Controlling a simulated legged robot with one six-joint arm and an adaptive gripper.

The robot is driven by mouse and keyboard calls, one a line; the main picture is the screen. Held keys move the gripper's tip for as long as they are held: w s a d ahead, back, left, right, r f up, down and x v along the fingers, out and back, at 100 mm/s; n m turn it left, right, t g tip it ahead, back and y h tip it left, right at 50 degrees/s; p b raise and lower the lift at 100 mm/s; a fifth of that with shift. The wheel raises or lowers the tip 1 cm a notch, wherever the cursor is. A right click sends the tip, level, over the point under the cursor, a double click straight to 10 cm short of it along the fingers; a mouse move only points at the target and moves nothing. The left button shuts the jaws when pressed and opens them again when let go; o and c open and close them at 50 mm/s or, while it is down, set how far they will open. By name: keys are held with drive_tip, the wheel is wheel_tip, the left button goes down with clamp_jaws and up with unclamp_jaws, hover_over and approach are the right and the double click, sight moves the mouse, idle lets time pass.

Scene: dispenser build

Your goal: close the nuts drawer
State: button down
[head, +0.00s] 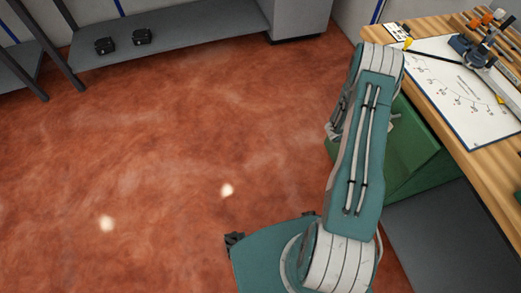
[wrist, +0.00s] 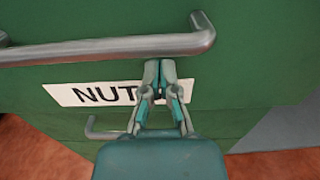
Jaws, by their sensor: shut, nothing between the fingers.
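The nuts drawer (wrist: 240,85) is a green front with a white label reading "NUT", its end covered by my gripper. A grey metal bar handle (wrist: 110,48) runs across the drawer front above the label. My gripper (wrist: 160,66) is shut and empty, its fingertips over the label's right part, just below the handle bar. I cannot tell whether the fingertips touch the front. In the head view the green drawer unit (head: 408,145) stands under the workbench, partly hidden by my arm. How far the drawer is out is hard to tell.
A second bar handle (wrist: 105,130) sits lower on the green unit. The wooden workbench (head: 440,125) carries a white sheet (head: 460,90) and tools at the right. A grey shelf (head: 190,30) stands at the back. The reddish floor (head: 150,150) at the left is clear.

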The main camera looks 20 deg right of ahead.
drive_tip(key=d, duration=0.2)
drive_tip(key=shift+d, duration=0.4)
drive_tip(key=shift+r, duration=0.1)
drive_tip(key=shift+w+d, duration=0.1)
